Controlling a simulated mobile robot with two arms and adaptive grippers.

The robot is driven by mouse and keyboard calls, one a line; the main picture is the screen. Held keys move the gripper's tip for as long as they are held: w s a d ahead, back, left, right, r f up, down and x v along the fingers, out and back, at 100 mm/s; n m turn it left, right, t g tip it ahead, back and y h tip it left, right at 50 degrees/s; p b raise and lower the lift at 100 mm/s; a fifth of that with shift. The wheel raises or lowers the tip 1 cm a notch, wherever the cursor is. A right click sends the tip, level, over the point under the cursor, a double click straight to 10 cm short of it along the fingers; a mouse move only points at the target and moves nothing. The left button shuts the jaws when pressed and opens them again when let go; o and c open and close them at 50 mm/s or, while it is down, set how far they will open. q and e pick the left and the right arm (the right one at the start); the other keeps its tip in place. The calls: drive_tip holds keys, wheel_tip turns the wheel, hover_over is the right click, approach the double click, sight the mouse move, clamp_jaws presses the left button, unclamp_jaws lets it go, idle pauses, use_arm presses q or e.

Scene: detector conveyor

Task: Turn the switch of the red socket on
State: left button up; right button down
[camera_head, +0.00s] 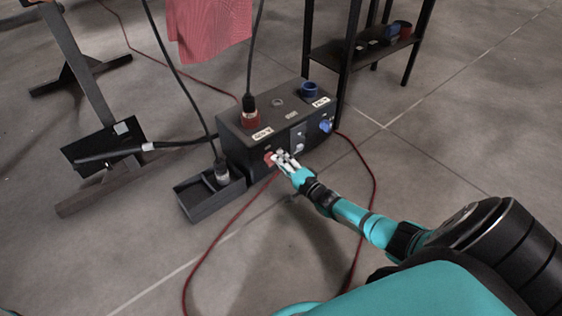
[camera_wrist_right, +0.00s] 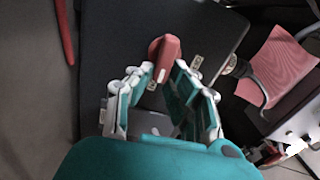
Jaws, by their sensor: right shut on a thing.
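The black socket box (camera_head: 285,110) stands on the floor near the middle of the head view. The red socket (camera_head: 251,118) is on its top, with a black plug and cable in it. The red switch (camera_head: 269,157) is on the box's front face, below the red socket's label. It also shows in the right wrist view (camera_wrist_right: 166,55), with its handle between the fingers. My right gripper (camera_head: 281,157) is at the front face, shut on the red switch. Its fingers partly cover the switch in the head view. My left gripper is not in view.
A blue socket (camera_head: 309,90) and blue switch (camera_head: 326,126) are at the box's right end. A black tray (camera_head: 213,195) with a plug stands at the left. Red cables (camera_head: 366,168) lie on the floor. A black shelf (camera_head: 362,50) stands behind.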

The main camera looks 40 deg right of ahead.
drive_tip(key=shift+f+m, duration=0.1)
drive_tip(key=shift+m, duration=0.4)
drive_tip(key=c, duration=1.3)
unclamp_jaws()
drive_tip(key=s, duration=0.8)
drive_tip(key=s+d, duration=0.1)
drive_tip(key=s, duration=0.3)
